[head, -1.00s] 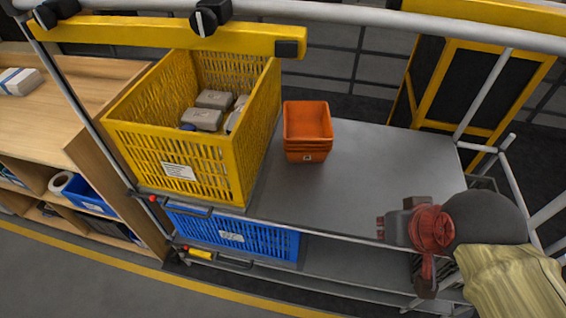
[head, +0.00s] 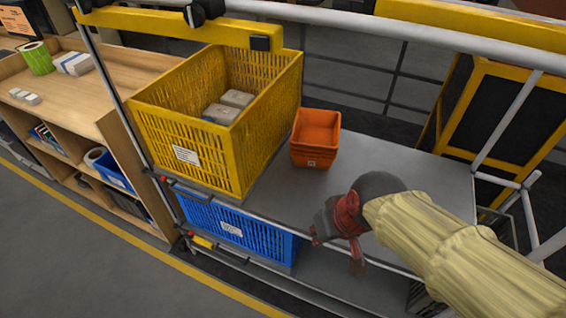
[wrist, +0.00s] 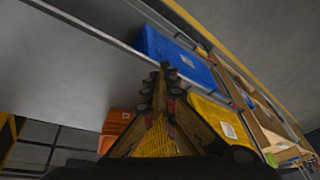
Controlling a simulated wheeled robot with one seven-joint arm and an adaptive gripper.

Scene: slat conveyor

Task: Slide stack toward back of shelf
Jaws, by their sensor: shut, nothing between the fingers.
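A stack of orange bins (head: 315,130) stands upright on the grey upper shelf (head: 400,180), just right of the yellow crate. In the wrist view the orange bins (wrist: 115,128) show at the lower left, partly hidden behind my gripper. My gripper (head: 316,235) is at the shelf's front edge, nearer to the camera than the stack and apart from it. It is shut and empty, and its fingers (wrist: 165,70) come together in the wrist view.
A large yellow crate (head: 165,130) holding grey packages (head: 235,99) stands left of the stack. A blue crate (head: 225,224) sits on the lower shelf. A metal rail (head: 420,38) crosses above. The shelf right of the stack is clear. A wooden shelving unit (head: 85,95) stands at left.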

